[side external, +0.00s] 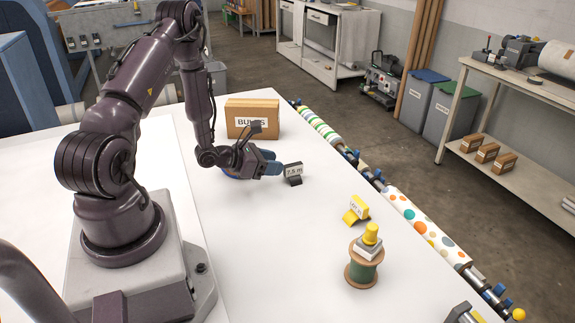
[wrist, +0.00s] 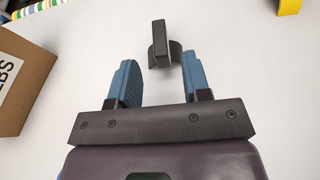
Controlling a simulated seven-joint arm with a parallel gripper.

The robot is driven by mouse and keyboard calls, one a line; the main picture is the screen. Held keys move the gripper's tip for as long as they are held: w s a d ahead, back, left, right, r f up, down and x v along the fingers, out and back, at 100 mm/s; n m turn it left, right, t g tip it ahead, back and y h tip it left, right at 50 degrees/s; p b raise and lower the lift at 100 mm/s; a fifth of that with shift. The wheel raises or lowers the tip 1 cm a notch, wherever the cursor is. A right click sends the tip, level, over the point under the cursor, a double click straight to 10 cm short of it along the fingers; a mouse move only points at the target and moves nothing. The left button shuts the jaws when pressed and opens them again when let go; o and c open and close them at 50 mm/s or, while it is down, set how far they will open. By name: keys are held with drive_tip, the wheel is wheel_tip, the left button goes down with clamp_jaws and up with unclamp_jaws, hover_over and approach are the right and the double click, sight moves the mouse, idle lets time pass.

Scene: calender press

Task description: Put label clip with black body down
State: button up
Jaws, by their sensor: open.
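The label clip with black body (side external: 294,179) stands on the white table in the side view, with a pale label marked "7.5 m" facing the camera. In the wrist view the black clip (wrist: 161,45) sits just beyond my fingertips, roughly in line with the gap between them. My gripper (side external: 273,162) is low over the table beside the clip. In the wrist view my gripper (wrist: 160,75) has its two blue fingers apart, with bare table between them. The clip appears clear of both fingers.
A cardboard box (side external: 252,118) stands behind my gripper; it is at the left in the wrist view (wrist: 22,80). A yellow label clip (side external: 356,209) and a green spool (side external: 364,267) with a yellow-topped piece on it stand nearer the camera. Patterned rolls (side external: 425,226) line the right edge.

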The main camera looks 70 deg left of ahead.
drive_tip(key=v, duration=0.5)
drive_tip(key=w+d+r+m+g+h, duration=0.3)
drive_tip(key=d+r+m+g+h, duration=0.45)
drive_tip(key=d+r+m, duration=0.95)
drive_tip(key=s+d+r+m+y, duration=0.3)
drive_tip(key=s+r+m, duration=0.2)
drive_tip(key=m, duration=0.4)
drive_tip(key=s+d+r+m+y, duration=0.3)
drive_tip(key=s+r+m, duration=0.3)
drive_tip(key=m, duration=0.4)
drive_tip(key=shift+s+d+y, duration=0.25)
drive_tip(key=shift+s+y, duration=0.05)
drive_tip(key=shift+y, duration=0.45)
